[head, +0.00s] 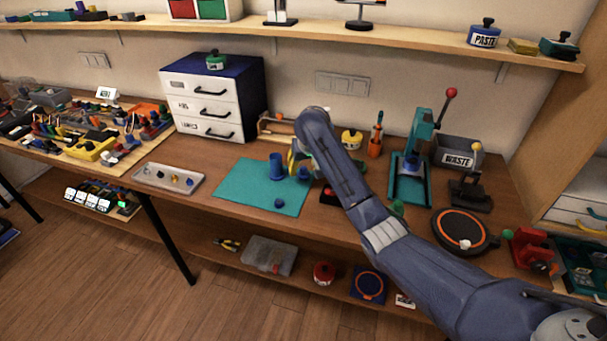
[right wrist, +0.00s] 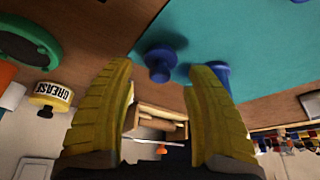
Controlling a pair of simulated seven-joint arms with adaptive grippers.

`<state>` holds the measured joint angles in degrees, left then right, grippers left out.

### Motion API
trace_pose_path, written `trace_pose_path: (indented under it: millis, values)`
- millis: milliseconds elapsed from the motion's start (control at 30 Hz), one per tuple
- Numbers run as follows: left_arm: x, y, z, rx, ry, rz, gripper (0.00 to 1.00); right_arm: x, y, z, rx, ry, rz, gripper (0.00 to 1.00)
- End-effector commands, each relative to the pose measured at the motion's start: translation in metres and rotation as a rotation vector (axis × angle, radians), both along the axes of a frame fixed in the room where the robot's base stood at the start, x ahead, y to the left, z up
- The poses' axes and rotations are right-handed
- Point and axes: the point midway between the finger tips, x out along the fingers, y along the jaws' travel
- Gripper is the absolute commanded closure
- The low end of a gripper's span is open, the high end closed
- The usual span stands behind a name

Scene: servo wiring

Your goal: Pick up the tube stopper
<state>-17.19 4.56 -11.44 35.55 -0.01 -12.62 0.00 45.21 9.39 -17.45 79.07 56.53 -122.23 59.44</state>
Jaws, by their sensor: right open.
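A teal mat (head: 240,188) lies on the bench. A blue tube (head: 276,167) stands on it; in the right wrist view the tube (right wrist: 222,72) is partly hidden by a finger. A small blue piece with a rounded head, which looks like the tube stopper (head: 303,174), is at the mat's right edge. In the right wrist view this stopper (right wrist: 160,62) shows beyond the gap between the fingers. My right gripper (head: 295,160) is open, with yellow fingers (right wrist: 165,105), empty and apart from the stopper. My left gripper is not in view.
Another small blue piece (head: 279,203) lies near the mat's front. A grey tray (head: 169,179) is to the left, and a white drawer unit (head: 207,105) stands behind. A yellow grease jar (head: 351,139) and a teal press (head: 411,170) are to the right of the gripper.

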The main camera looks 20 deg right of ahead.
Motion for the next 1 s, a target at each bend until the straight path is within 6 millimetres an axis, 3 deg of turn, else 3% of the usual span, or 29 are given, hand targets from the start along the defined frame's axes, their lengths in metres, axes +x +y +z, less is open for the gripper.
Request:
trace_pose_path:
  millis: [233, 567, 900, 1000]
  values:
    - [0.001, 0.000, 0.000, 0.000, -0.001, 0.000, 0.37, 0.008, 0.000, -0.019, 0.000, 0.001, 0.001, 0.47]
    - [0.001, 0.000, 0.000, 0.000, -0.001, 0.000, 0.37, 0.009, 0.000, -0.021, 0.000, -0.001, 0.001, 0.45]
    - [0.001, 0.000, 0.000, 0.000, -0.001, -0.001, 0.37, 0.009, 0.000, -0.021, 0.001, -0.001, 0.001, 0.84]
    - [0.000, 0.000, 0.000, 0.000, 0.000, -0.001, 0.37, 0.009, 0.000, -0.021, 0.001, 0.000, 0.001, 0.89]
